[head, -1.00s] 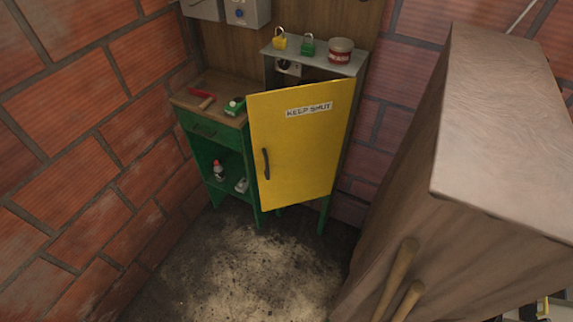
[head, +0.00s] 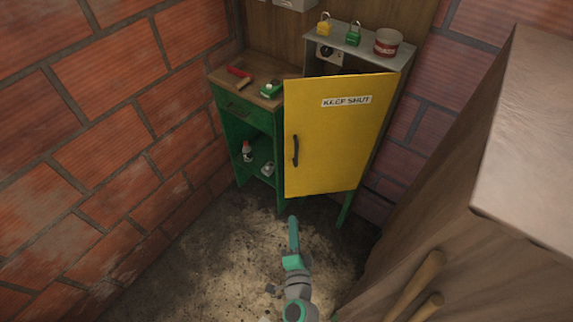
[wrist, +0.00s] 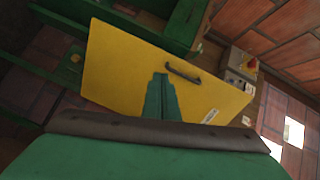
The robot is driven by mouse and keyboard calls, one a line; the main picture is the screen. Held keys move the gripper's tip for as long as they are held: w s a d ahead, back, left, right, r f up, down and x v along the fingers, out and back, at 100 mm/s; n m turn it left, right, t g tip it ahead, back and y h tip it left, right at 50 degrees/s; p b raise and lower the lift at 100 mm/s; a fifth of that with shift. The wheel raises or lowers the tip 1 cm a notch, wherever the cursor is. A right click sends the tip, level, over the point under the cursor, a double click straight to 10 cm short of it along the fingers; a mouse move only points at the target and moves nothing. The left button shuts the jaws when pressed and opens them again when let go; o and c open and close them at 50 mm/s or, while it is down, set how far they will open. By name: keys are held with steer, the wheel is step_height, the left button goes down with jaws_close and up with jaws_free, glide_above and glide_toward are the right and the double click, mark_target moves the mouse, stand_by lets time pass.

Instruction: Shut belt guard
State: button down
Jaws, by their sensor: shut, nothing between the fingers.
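The belt guard is a yellow door (head: 338,135) with a "KEEP SHUT" label and a black handle (head: 295,150) near its left edge. It stands ajar, swung out from its grey cabinet (head: 398,88), with a dark gap above its top edge. My gripper (head: 293,222) is shut and empty, below and in front of the door's lower left edge. In the wrist view the green fingers (wrist: 161,90) show against the yellow panel (wrist: 125,65), with the handle (wrist: 183,73) just beyond the tips. Whether they touch the door I cannot tell.
A green bench (head: 228,98) with a hammer (head: 240,73) and bottles on its shelf (head: 247,150) stands left of the guard. Padlocks and a tin (head: 387,42) sit on top of the cabinet. A large wooden bin (head: 450,210) blocks the right. The floor in front is clear.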

steer(key=w+r+m+t+y, duration=0.1)
steer(key=w+r+m, duration=0.15)
steer(key=w, duration=0.55)
glide_toward(286, 164)
steer(key=w+r, duration=0.1)
steer(key=w, duration=0.1)
steer(key=w+r, duration=0.2)
steer(key=w+a+r, duration=0.1)
steer(key=w, duration=0.1)
steer(key=shift+w+r, duration=0.15)
steer(key=shift+r, duration=0.1)
